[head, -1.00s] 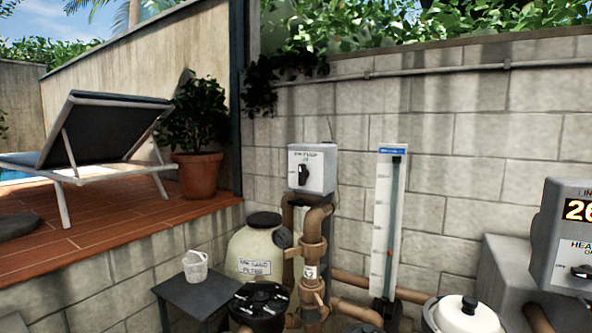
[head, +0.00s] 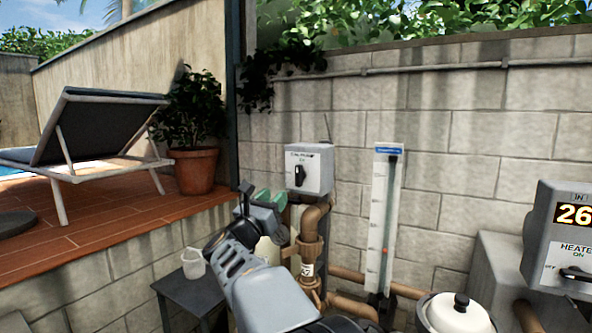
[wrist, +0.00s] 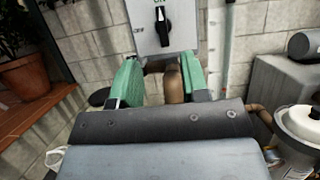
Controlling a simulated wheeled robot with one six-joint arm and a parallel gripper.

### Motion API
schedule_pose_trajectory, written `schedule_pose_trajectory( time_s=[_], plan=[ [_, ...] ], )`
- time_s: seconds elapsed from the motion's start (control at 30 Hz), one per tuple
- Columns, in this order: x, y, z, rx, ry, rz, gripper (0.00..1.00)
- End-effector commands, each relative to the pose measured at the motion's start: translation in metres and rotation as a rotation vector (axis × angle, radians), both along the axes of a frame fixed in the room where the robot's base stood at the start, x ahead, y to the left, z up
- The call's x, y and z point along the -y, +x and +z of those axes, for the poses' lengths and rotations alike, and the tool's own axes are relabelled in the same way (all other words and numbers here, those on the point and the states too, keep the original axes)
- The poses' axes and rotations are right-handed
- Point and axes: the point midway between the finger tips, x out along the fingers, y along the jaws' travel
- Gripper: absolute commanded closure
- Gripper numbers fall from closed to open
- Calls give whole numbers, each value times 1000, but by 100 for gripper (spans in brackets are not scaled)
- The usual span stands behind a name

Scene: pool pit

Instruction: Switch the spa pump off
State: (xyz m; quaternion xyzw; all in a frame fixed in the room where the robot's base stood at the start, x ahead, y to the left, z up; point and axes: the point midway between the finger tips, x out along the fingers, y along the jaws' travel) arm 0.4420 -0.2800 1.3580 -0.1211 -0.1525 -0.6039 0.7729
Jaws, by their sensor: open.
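A grey switch box (head: 313,168) is mounted on the block wall; its small label is blurred but appears to name the spa pump. Its black knob (head: 299,175) stands upright. In the wrist view the knob (wrist: 161,25) points up toward green lettering at the top edge. My gripper (head: 264,203) is in front of the box, lower and to the left in the head view. In the wrist view my gripper (wrist: 160,78) shows two green fingers spread apart, with nothing between them but the pipe behind. The knob lies above and beyond the fingertips, apart from them.
A heater panel (head: 565,235) with its own knob stands at the right. A white gauge board (head: 380,215) and brown pipes (head: 312,235) are beside and below the box. A small dark table (head: 190,292) holds a white bucket (head: 193,263). A lounger (head: 95,125) is on the deck.

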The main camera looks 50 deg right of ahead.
Motion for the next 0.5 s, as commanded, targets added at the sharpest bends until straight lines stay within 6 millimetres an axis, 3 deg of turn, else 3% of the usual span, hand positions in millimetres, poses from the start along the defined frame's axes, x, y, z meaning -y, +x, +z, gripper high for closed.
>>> schedule_pose_trajectory(
  time_s=[0.5],
  plan=[
    [85, 19, 40, 4, 0, -5, 58]
  ],
)
